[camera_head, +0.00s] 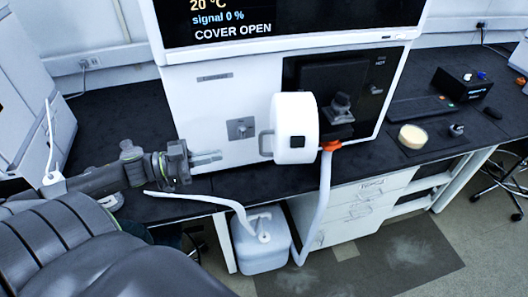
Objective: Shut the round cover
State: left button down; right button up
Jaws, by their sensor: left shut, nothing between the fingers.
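The round cover (296,128) is a thick white drum with a grey handle on its left side and a small dark square on its face. It stands out from the front of a white instrument (215,95), swung away from a dark recessed panel (335,90) with a port on it. The instrument's screen (290,18) reads "COVER OPEN". My left gripper (213,158) is in front of the instrument's lower left face, shut and empty. Its fingertips point right toward the cover's handle, with a gap between. My right gripper is out of view.
A keyboard (420,108), a pale round dish (412,136) and a black box (462,84) lie on the dark bench at right.

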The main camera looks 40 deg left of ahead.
aim_at(263, 153)
pick_arm(q)
jog(key=w+d+g+p, duration=0.1)
jog(key=w+d, duration=0.1)
jog(key=d, duration=0.1)
jog(key=w+d+r+m+h+p, duration=0.1)
jog(key=w+d, duration=0.1)
jog(key=d, duration=0.2)
jog(key=w+d+r+g+h+p, duration=0.1)
jog(key=w+d, duration=0.2)
jog(key=d, duration=0.1)
jog(key=shift+m+g, duration=0.3)
jog(key=shift+m, duration=0.1)
jog(key=shift+d+f, duration=0.1)
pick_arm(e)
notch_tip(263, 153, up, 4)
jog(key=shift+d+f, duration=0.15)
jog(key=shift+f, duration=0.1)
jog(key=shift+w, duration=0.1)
pick_arm(q)
jog(key=shift+p, duration=0.35)
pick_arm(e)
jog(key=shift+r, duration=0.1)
